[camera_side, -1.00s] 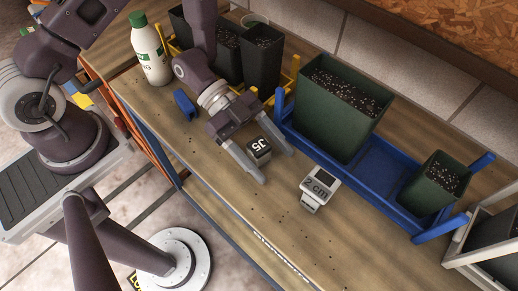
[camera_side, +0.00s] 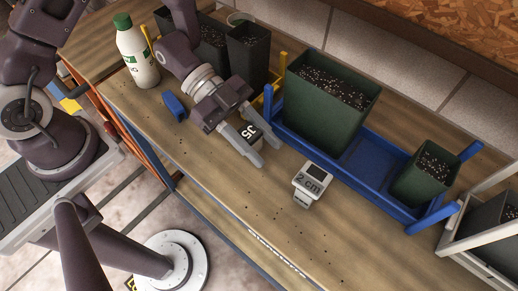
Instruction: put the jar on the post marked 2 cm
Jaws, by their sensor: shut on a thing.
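A small dark jar with a white "JS" label (camera_side: 247,131) is between the fingers of my gripper (camera_side: 255,143), near the middle of the bench. My gripper is shut on it. The fingers hide part of its sides, and I cannot tell whether its base touches the bench. The post marked 2 cm (camera_side: 312,180) is a small whitish block with a dark square top, standing on the bench to the lower right of the jar. Nothing is on it.
A blue rack (camera_side: 356,172) with green soil pots (camera_side: 325,118) stands behind the post. A white bottle (camera_side: 139,62) and a blue object (camera_side: 174,106) are to the left. A pale frame (camera_side: 452,240) is at right. The bench front is clear.

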